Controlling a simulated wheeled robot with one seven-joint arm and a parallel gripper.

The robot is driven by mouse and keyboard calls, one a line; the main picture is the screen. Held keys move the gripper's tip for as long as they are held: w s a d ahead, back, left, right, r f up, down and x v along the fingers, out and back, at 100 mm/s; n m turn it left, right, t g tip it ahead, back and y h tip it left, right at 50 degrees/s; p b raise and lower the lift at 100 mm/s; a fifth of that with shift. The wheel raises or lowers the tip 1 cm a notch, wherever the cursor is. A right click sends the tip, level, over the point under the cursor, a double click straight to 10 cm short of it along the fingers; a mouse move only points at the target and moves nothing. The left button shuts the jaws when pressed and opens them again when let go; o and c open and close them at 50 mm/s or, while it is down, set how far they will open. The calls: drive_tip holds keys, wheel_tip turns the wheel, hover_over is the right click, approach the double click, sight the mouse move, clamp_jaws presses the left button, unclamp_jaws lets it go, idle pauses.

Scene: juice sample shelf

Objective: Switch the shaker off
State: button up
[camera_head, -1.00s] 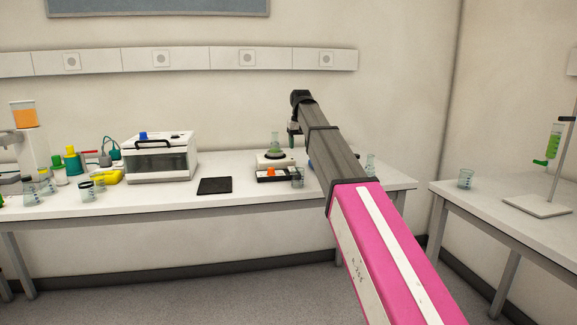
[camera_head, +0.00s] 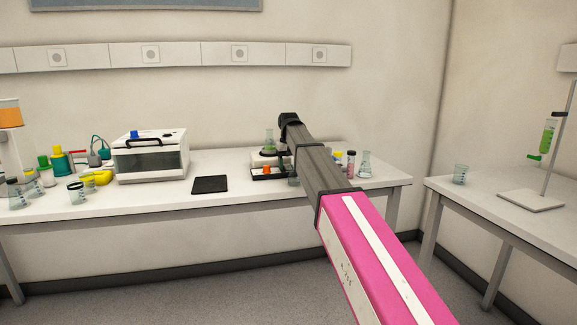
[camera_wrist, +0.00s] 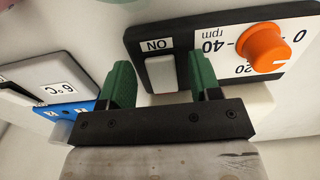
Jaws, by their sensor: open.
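The shaker (camera_head: 257,161) stands on the long bench with a conical flask (camera_head: 269,143) on top; my arm covers its right part in the head view. In the wrist view its black-framed panel (camera_wrist: 205,32) shows a pale rocker switch (camera_wrist: 162,74) beside the word "ON", a "rpm" scale and an orange knob (camera_wrist: 264,46). My gripper (camera_wrist: 162,82) is open, with its two green fingers apart on either side of the switch. I cannot tell whether the fingers touch the panel. The switch's tilt is not clear.
A blue and grey device marked "6°C" (camera_wrist: 55,85) is left of the gripper in the wrist view. Small bottles (camera_head: 350,163) and a flask (camera_head: 366,165) stand right of my arm. A black pad (camera_head: 210,184) and white box device (camera_head: 150,157) are to the left.

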drive_tip(key=shift+f, duration=0.15)
drive_tip(key=c, duration=0.9)
drive_tip(key=shift+w+g, duration=0.2)
drive_tip(key=shift+g, duration=0.3)
drive_tip(key=shift+s, duration=0.1)
drive_tip(key=o, duration=0.9)
drive_tip(key=shift+s, duration=0.1)
